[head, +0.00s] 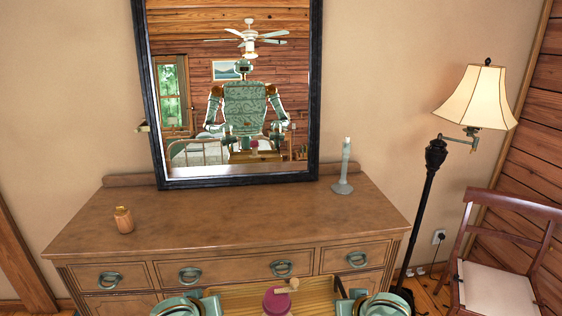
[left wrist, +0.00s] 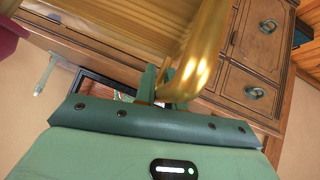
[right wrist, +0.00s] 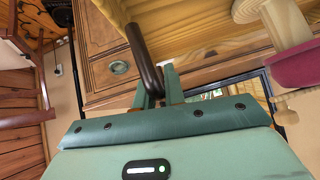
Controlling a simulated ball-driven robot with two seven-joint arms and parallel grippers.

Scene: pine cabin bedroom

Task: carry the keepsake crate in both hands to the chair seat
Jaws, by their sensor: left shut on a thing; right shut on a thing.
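The keepsake crate (head: 235,302), of yellowish slatted wood, shows at the bottom of the head view, in front of the dresser. A dark pink jar-like thing (head: 276,300) and a small wooden piece (head: 289,286) show in it. My left gripper (left wrist: 163,88) is shut on the crate's gold handle (left wrist: 203,50). My right gripper (right wrist: 160,88) is shut on its dark brown handle (right wrist: 144,58). The crate's lower part is out of the head view. The chair (head: 505,235) with its pale seat (head: 495,291) stands at the right, apart from the crate.
The wooden dresser (head: 230,222) is straight ahead, with a small brown bottle (head: 124,220), a grey-green candlestick (head: 343,180) and a black-framed mirror (head: 315,110). A floor lamp (head: 433,185) stands between dresser and chair. A little floor shows near the lamp.

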